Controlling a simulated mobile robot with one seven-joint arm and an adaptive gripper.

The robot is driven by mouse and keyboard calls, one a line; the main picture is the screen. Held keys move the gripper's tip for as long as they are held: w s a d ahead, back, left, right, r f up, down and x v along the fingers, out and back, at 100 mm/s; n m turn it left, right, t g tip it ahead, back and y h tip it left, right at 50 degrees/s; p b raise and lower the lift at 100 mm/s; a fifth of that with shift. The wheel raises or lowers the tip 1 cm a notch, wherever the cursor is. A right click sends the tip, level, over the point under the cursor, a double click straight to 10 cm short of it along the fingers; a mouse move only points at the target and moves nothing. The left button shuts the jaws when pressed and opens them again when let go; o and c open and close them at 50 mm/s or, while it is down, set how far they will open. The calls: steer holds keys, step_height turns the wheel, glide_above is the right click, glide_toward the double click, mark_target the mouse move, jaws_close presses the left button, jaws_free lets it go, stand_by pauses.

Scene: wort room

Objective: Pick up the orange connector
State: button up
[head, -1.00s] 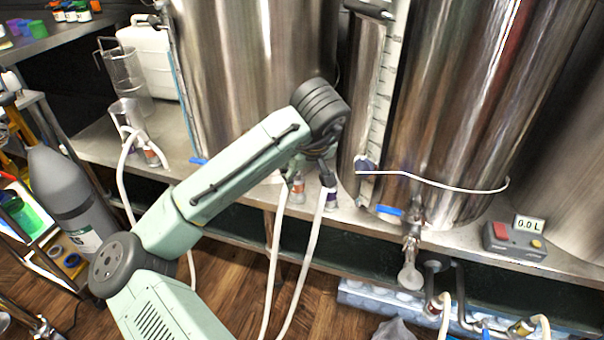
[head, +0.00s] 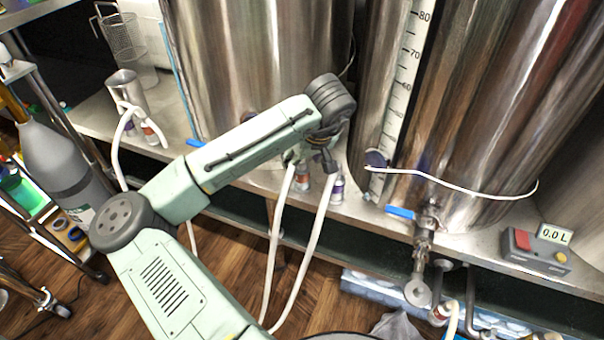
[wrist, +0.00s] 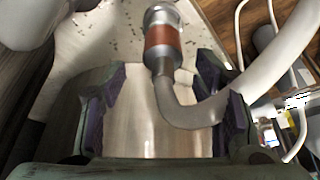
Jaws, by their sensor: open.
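The orange connector (wrist: 162,42) has a silver collar and an orange-red band. In the wrist view it is at the top middle, with a grey elbow below it leading to a white hose (wrist: 265,72). My gripper (wrist: 166,88) is open, its fingers to the left and right of the elbow. The connector's banded body lies beyond the fingertips, and I cannot tell whether anything touches. In the head view the orange-banded connector (head: 302,180) stands on the metal shelf below my wrist, beside a purple-banded one (head: 338,188). My fingers are mostly hidden there.
Large steel kettles (head: 255,65) stand close behind. A valve (head: 424,235) juts from the right kettle, near a control box (head: 535,250) with a 0.0 L display. White hoses (head: 310,255) hang over the shelf edge. A grey bottle (head: 58,160) stands at left.

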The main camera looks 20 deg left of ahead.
mark_target(300, 169)
steer(key=x, duration=0.4)
steer(key=shift+a+f, duration=0.2)
steer(key=shift+f, duration=0.05)
jaws_close()
stand_by(0.4)
